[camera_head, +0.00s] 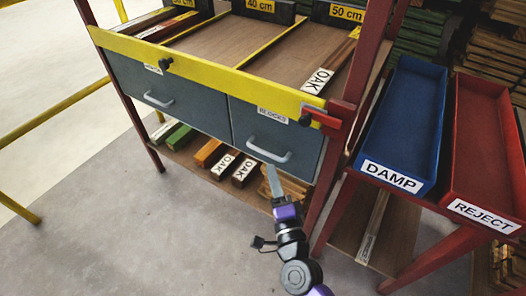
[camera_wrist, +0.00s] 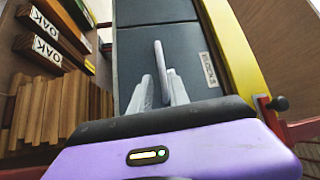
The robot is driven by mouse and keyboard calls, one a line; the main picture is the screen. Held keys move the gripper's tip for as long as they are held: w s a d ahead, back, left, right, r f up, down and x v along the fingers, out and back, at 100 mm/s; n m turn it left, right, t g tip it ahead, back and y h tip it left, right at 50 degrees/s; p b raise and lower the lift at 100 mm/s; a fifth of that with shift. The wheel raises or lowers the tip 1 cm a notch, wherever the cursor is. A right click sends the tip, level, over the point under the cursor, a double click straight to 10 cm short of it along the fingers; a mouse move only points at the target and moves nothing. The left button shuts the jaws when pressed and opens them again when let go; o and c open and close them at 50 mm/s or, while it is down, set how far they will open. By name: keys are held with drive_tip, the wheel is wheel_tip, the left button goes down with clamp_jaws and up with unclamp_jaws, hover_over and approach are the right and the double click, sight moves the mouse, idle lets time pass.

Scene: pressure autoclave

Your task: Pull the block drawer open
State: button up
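The block drawer (camera_head: 290,138) is a grey-blue front on the right side of the bench, labelled BLOCKS. It looks shut, level with the drawer beside it. Its pale bar handle (camera_head: 268,152) also shows in the wrist view (camera_wrist: 161,58). My gripper (camera_head: 271,171) is just below and in front of the handle in the head view. In the wrist view my gripper (camera_wrist: 161,88) has its two pale fingers apart, one on each side of the handle's near end. I cannot tell whether either finger touches it.
A second grey drawer (camera_head: 155,95) is at left. Labelled OAK blocks (camera_head: 222,163) lie on the shelf below. A red latch-like bar (camera_head: 325,119) and black knob sit at the bench's right corner. Blue DAMP (camera_head: 405,120) and red REJECT (camera_head: 485,150) trays stand right. The floor in front is clear.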

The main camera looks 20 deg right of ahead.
sight(266, 153)
drive_tip(key=shift+w+d+r, duration=0.2)
drive_tip(key=shift+w, duration=1.05)
drive_tip(key=shift+w+d+r, duration=0.2)
drive_tip(key=shift+w+r, duration=0.05)
drive_tip(key=shift+w, duration=1.05)
drive_tip(key=shift+w+d+r, duration=0.2)
drive_tip(key=shift+w, duration=1.05)
drive_tip(key=shift+c, duration=0.4)
clamp_jaws()
